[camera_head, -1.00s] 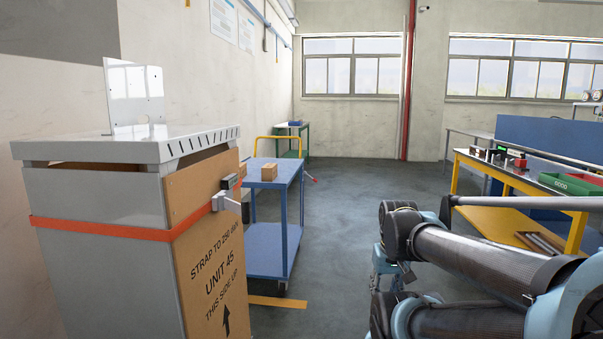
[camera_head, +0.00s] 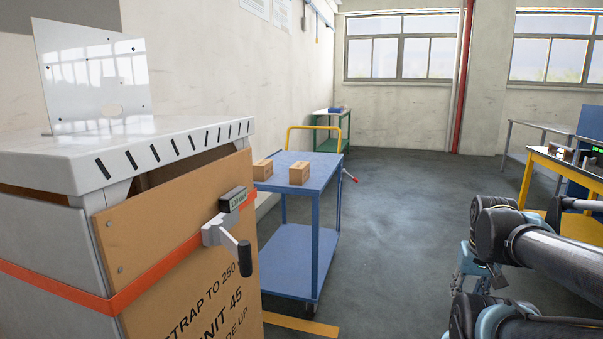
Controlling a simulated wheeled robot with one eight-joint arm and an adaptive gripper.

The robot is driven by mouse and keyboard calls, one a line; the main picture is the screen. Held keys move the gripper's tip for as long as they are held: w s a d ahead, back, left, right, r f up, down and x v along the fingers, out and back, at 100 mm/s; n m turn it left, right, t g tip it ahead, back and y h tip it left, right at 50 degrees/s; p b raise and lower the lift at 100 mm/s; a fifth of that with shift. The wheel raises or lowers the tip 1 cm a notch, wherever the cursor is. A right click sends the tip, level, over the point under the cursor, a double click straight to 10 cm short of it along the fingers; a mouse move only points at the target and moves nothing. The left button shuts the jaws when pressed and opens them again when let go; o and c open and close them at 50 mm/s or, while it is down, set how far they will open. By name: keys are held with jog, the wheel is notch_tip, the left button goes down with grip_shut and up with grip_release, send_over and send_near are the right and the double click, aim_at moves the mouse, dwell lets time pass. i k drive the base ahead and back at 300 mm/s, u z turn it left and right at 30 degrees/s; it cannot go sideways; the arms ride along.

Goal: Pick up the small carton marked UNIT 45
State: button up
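Two small brown cartons stand on the top of a blue cart (camera_head: 283,257). The left carton (camera_head: 263,170) is partly covered by the large unit's edge, and the right carton (camera_head: 299,173) is in full view. Any marking on them is too small to read. The words UNIT 45 show on the brown panel (camera_head: 200,270) of a large strapped unit at the left. What looks like my gripper (camera_head: 469,285) hangs beyond my arm links at the right, partly hidden, well apart from the cartons. I cannot see its fingers clearly.
A green table (camera_head: 330,145) stands behind the cart. A yellow bench (camera_head: 560,168) is at the right. The floor (camera_head: 400,200) between is clear.

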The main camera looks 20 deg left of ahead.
aim_at(299, 172)
jog(key=u, duration=0.55)
jog(key=i, duration=1.25)
jog(key=u, duration=0.7)
